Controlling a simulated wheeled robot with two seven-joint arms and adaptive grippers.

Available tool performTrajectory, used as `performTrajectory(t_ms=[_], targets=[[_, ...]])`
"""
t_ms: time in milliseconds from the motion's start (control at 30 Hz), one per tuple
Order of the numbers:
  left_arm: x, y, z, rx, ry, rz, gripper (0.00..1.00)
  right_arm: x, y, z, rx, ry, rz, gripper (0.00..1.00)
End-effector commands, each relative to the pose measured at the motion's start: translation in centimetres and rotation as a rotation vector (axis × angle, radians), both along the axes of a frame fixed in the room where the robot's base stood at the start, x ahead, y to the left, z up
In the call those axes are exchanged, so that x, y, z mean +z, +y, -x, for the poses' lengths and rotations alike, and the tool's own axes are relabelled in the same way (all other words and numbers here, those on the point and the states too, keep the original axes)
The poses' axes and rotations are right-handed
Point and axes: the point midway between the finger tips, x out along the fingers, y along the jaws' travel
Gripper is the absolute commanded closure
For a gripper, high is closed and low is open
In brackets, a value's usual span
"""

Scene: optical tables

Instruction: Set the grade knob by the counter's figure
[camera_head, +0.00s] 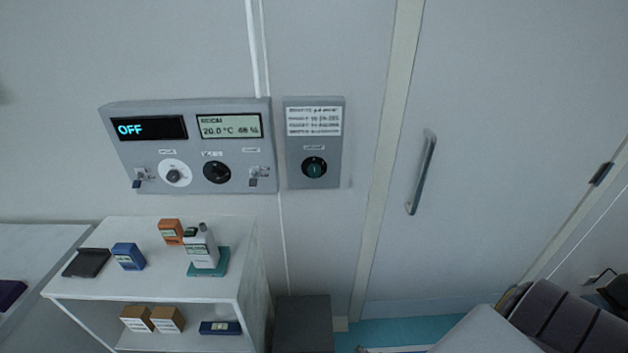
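A wide grey wall panel (190,105) has a dark display (148,128) reading OFF and a pale display (229,126) reading 20.0 °C and about 48 %. Below them are a knob on a white dial (174,175) and a black knob (217,172). A narrower panel (297,180) beside it has a printed card (313,121) and a dark green knob (314,168). Neither gripper is in view.
Key-like switches (139,180) (254,178) flank the wide panel's knobs. The white shelf unit (85,287) below holds orange and blue boxes (128,256), a black tray (87,262) and more boxes underneath. A door handle (422,172) is at right. A dark grey box (304,325) stands beside the shelf.

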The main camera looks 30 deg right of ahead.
Motion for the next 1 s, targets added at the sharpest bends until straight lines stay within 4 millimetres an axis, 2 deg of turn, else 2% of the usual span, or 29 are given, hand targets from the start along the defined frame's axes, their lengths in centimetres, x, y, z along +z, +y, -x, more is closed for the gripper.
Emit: performTrajectory(t_ms=[33,200,500,767,1000], targets=[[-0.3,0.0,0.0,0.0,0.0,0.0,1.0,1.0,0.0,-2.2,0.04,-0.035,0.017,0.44],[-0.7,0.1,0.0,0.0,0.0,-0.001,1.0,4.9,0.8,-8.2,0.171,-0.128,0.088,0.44],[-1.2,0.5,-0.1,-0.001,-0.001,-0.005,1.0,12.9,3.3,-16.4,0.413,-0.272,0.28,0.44],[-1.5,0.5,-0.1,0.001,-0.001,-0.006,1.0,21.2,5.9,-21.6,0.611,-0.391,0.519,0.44],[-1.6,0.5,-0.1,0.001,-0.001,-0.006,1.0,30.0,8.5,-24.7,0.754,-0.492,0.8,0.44]])
